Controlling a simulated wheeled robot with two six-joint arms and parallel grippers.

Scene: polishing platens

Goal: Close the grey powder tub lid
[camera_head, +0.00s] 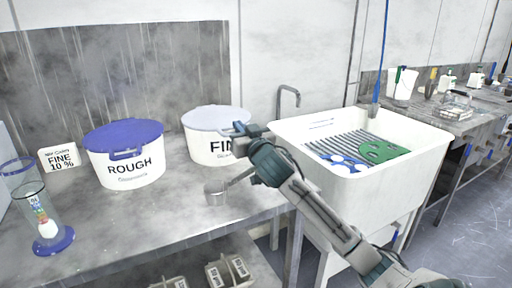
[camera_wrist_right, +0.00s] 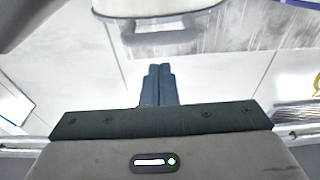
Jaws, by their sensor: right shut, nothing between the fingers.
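The white tub marked FIN (camera_head: 205,150) stands on the bench, and its grey lid (camera_head: 216,118) lies flat across the top. I cannot tell whether the lid is pressed fully down. My right gripper (camera_head: 238,129) is at the tub's front right, just below the lid's edge, and hides part of the label. In the right wrist view its fingers (camera_wrist_right: 160,72) are shut together and empty. A pale lid rim (camera_wrist_right: 155,8) with a loop-shaped tab (camera_wrist_right: 160,35) shows beyond the fingertips, apart from them in the picture. My left gripper is out of view.
A ROUGH tub (camera_head: 128,172) with a blue lid (camera_head: 122,137) stands to the left. A metal scoop (camera_head: 216,193) lies in front of the FIN tub. A FINE 10 % card (camera_head: 60,158) and a clear cylinder (camera_head: 44,215) are further left. A white sink (camera_head: 350,180) stands right.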

